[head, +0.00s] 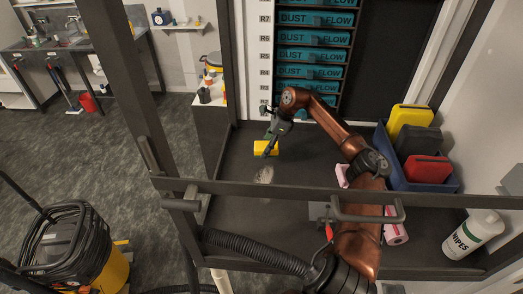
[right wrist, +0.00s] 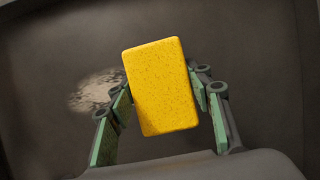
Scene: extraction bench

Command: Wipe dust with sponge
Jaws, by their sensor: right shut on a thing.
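A yellow sponge (head: 266,148) is in my right gripper (head: 270,139), over the dark bench surface. In the right wrist view the sponge (right wrist: 160,86) sits between the two green-padded fingers of the right gripper (right wrist: 163,100), which are shut on it. A pale dust patch (head: 264,174) lies on the bench just in front of the sponge. In the right wrist view the dust patch (right wrist: 92,92) shows left of the sponge, partly behind a finger. I cannot tell whether the sponge touches the bench. My left gripper is not in view.
A blue bin (head: 398,180) with yellow, black and red cases stands at the bench's right. A wipes bottle (head: 473,234) and a pink roll (head: 395,228) are near the front right. A dark rail (head: 290,190) crosses the front. Teal dust-flow units (head: 312,55) stand behind.

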